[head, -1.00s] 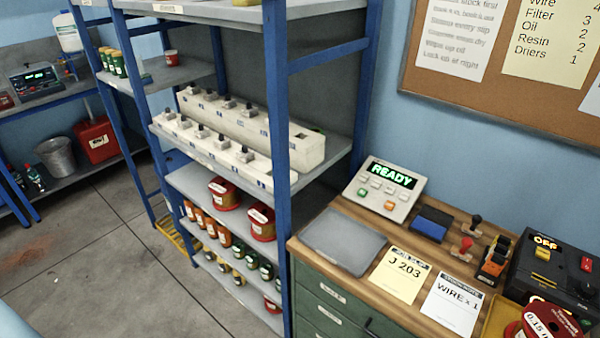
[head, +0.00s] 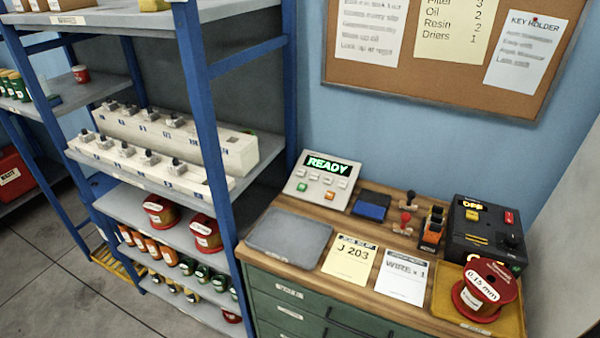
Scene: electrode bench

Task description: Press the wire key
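A light grey keypad console (head: 322,180) stands at the back left of the wooden bench top. Its dark display reads READY in green. Below the display are several small keys, among them a green one (head: 303,187) and an orange one (head: 330,195). The key labels are too small to read, so I cannot tell which is the wire key. A white card (head: 404,277) reading WIRE x 1 lies at the bench front, beside a yellow card (head: 350,259) reading J 203. Neither gripper is in view.
A grey mat (head: 290,238), a blue pad (head: 371,206), stamps (head: 406,222) and a black box (head: 487,232) showing OFF share the bench. A red spool (head: 486,288) sits in a yellow tray (head: 444,293). A blue-posted shelf (head: 212,150) stands to the left.

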